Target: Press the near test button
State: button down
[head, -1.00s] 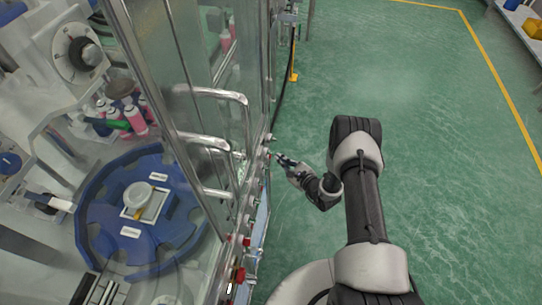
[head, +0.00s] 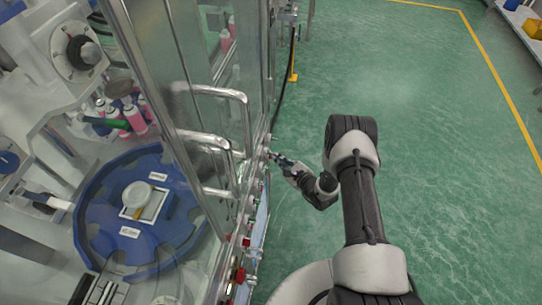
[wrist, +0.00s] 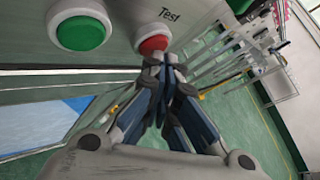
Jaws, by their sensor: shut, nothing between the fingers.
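A red button (wrist: 153,44) beside the printed word "Test" is on the pale panel in the wrist view, with a green button (wrist: 80,33) to its left. My gripper (wrist: 166,66) is shut and empty. Its fingertips are at the lower right edge of the red button in that view. I cannot tell whether they touch it. In the head view my gripper (head: 272,157) points left, with its tips right at the machine's side panel. The button there is too small and too hidden by the tips to make out.
The machine's glass doors with metal handles (head: 215,141) stand left of my gripper. More red buttons (head: 245,241) line the panel edge nearer to me. A blue round table (head: 105,231) is behind the glass. The green floor (head: 430,120) on the right is clear.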

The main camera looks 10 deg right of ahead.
jog(key=shift+w+a, duration=0.1)
jog(key=shift+a, duration=0.15)
dwell(0.3)
jog(key=shift+d, duration=0.15)
jog(key=shift+s+d, duration=0.25)
jog(key=shift+d, duration=0.35)
jog(key=d, duration=0.1)
jog(key=s+d, duration=0.1)
jog(key=d, duration=0.1)
jog(key=d+b, duration=0.1)
jog(key=shift+s+d, duration=0.3)
jog(key=shift+d, duration=0.1)
dwell(0.6)
